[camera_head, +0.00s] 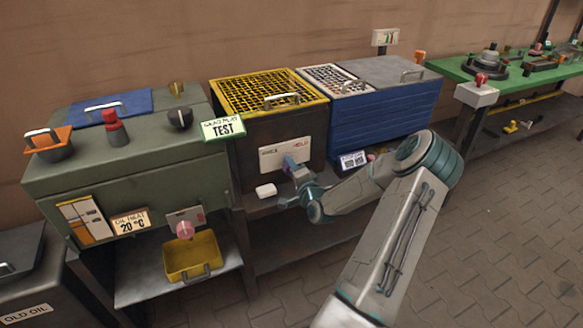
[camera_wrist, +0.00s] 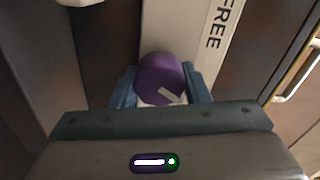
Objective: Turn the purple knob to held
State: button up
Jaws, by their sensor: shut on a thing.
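The purple knob (camera_wrist: 160,78) sits between the two fingers of my gripper (camera_wrist: 161,92) in the wrist view, and the gripper is shut on it. A pale pointer mark shows on the knob's lower right. The knob is on a white plate (camera_wrist: 190,30) with the word "FREE" at the right of the wrist view. In the head view the plate (camera_head: 283,153) is on the front of the dark box with the yellow grid. There my gripper (camera_head: 291,172) reaches the plate from the lower right. A red word at the plate's right end is too small to read surely.
A white block (camera_head: 266,191) is on the ledge below the plate. The blue box (camera_head: 385,120) stands to the right and the green cabinet (camera_head: 130,150) to the left. A yellow tray (camera_head: 193,272) is on the lower shelf.

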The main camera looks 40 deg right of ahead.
jog(key=shift+m, duration=0.7)
jog(key=o, duration=1)
jog(key=shift+s, duration=0.1)
jog(key=v, duration=1.3)
jog(key=shift+s+f+p, duration=0.1)
jog(key=shift+s+p, duration=0.25)
jog(key=shift+p, duration=0.05)
